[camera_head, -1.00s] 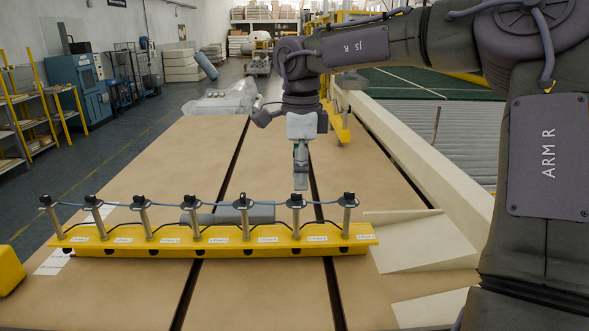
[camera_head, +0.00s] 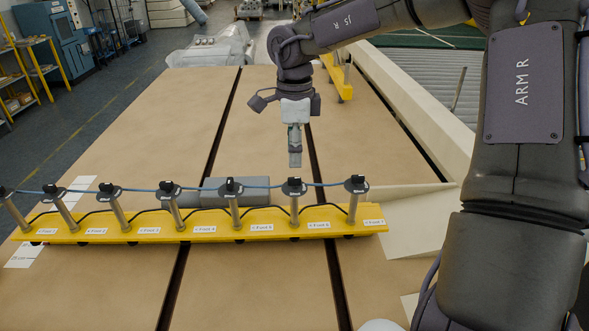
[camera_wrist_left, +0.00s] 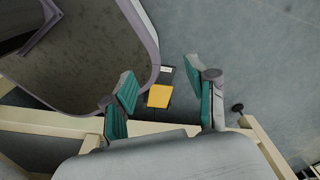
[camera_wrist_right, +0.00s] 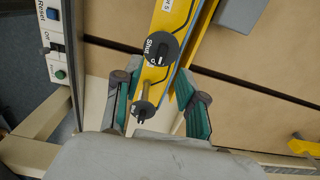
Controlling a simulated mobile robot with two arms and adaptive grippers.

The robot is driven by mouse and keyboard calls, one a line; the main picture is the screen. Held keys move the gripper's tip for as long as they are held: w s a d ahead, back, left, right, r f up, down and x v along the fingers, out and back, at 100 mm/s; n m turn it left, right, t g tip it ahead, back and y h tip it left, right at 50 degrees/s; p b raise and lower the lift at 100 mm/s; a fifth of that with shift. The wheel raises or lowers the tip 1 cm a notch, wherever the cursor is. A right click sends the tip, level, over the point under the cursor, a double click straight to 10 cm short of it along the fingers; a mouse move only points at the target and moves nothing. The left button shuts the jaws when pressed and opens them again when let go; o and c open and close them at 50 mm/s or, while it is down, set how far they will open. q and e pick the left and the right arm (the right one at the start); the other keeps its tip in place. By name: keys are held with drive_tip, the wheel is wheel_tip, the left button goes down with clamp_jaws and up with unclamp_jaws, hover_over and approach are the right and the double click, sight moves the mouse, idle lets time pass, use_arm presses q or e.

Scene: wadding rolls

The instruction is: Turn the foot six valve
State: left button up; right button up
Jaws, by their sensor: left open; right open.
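A yellow bar (camera_head: 215,228) crosses the table with several upright metal posts, each topped by a black valve knob. White labels run along its front. The foot six valve (camera_head: 294,186) is the second from the right, above the label reading Foot 6. My right gripper (camera_head: 295,163) points down just behind that valve in the picture, apart from it. In the right wrist view my right gripper (camera_wrist_right: 157,105) is open, with a black knob (camera_wrist_right: 143,111) between its fingers and a larger knob marked Shut (camera_wrist_right: 161,44) beyond; I cannot tell their numbers. My left gripper (camera_wrist_left: 163,105) is open and empty.
A pale raised rail (camera_head: 405,120) borders the table's right side. A control panel with Reset and Off labels (camera_wrist_right: 56,43) shows in the right wrist view. The brown table behind the bar is largely clear.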

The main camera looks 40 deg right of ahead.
sight(294, 178)
drive_tip(key=shift+w+f+p, duration=0.1)
drive_tip(key=shift+f+p, duration=0.5)
drive_tip(key=shift+f, duration=2.6)
drive_tip(key=shift+c, duration=0.2)
clamp_jaws()
